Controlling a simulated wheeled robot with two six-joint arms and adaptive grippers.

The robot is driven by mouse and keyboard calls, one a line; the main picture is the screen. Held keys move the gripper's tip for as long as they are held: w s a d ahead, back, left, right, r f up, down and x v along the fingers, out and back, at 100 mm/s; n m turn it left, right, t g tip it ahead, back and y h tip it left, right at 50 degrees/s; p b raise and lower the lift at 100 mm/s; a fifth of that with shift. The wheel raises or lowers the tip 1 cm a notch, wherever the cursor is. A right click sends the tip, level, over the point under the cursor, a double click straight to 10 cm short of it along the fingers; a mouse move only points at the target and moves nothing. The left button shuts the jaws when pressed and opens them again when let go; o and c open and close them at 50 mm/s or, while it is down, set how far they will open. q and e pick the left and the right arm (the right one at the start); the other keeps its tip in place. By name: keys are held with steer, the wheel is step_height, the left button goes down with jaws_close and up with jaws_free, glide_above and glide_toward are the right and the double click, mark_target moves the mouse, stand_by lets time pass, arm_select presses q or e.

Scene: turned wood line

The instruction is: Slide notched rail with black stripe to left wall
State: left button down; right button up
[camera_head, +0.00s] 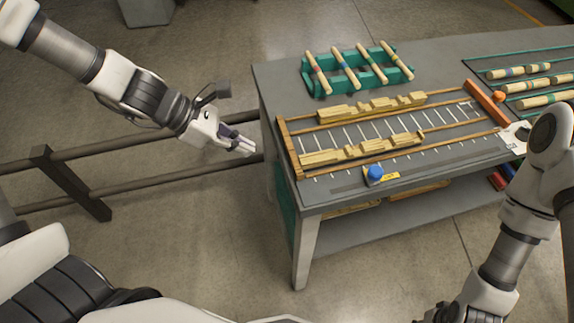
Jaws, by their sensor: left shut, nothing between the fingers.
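Two pale notched wooden rails lie in lanes on the grey table: a far rail (371,107) and a near rail (361,150). I cannot make out a black stripe on either. The left wall (291,149) is a brown wooden bar across the left ends of the lanes. The near rail's left end lies close to it; the far rail starts a little to its right. My left gripper (248,149) is shut and empty, off the table's left edge and apart from both rails.
A red-brown bar (485,101) closes the lanes on the right. A green rack (357,74) with several striped dowels stands behind. A blue knob (375,173) and yellow label (391,176) sit at the front. More dowels (541,99) lie at right. The lanes' right parts are clear.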

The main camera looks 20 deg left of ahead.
mark_target(301, 165)
arm_select(q)
steer(key=b+x, duration=0.1)
steer(key=x, duration=0.2)
steer(key=b+x, duration=0.2)
steer(key=x, duration=0.1)
steer(key=d+r+b+x, duration=0.1)
steer(key=x, duration=0.2)
steer(key=shift+w+d+f+b, duration=0.1)
steer(key=shift+w+d+b, duration=0.1)
steer(key=shift+w+b, duration=0.15)
steer(key=shift+w+d, duration=0.25)
steer(key=shift+d, duration=0.55)
arm_select(e)
step_height(301, 165, down, 6)
steer(key=shift+f, duration=0.2)
arm_select(q)
steer(key=shift+a, duration=0.1)
